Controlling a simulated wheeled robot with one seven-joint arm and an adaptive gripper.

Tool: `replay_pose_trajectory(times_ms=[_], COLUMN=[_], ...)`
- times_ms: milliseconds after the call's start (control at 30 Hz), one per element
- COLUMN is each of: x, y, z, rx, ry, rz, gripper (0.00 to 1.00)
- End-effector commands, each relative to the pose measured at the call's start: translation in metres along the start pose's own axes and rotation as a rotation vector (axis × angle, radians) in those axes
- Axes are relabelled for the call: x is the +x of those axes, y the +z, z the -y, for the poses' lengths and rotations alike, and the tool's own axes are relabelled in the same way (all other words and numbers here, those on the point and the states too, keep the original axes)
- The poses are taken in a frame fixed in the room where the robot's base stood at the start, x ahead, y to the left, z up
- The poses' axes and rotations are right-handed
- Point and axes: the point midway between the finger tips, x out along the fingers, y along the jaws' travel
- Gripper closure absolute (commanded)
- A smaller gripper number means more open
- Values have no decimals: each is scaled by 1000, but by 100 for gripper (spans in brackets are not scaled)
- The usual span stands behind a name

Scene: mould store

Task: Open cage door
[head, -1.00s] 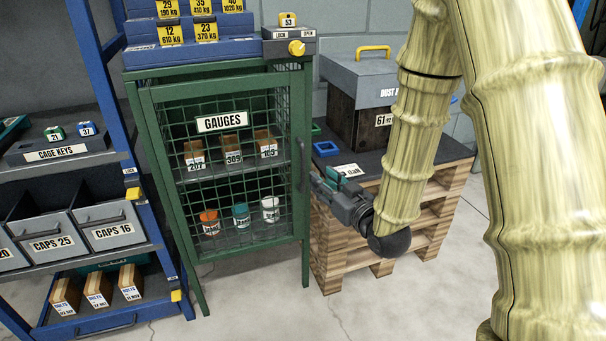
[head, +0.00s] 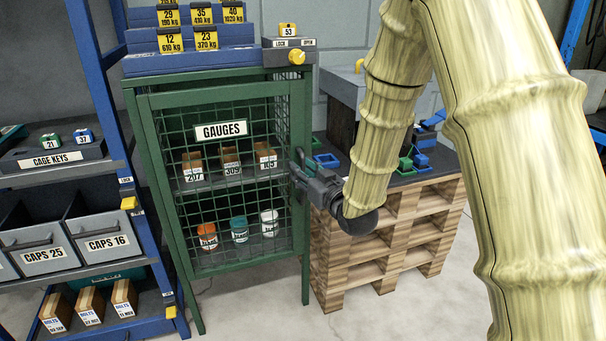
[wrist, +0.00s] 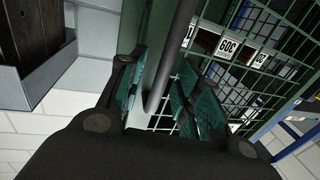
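The green mesh cage (head: 305,230) stands in the middle of the head view. The door's upright dark handle (head: 299,157) is at the right edge, partly hidden by my gripper (head: 303,170). In the wrist view the grey handle bar (wrist: 174,50) runs between the two teal finger pads of my gripper (wrist: 158,88). The pads stand apart with gaps visible beside the bar. On top of the cage, a box marked LOCK and OPEN (head: 272,58) has a yellow knob (head: 297,57) on its right side.
A blue rack (head: 120,160) with CAPS bins stands close on the left. Bare floor (head: 250,310) lies in front of the cage.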

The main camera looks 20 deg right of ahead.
Motion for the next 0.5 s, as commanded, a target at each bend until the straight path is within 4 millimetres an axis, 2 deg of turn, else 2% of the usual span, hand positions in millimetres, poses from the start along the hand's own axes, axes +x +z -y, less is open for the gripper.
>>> replay_pose_trajectory(times_ms=[367,500], x=[5,5], y=[0,0], z=[0,0], rx=[0,0], ry=[1,1], rz=[0,0], gripper=[66,90])
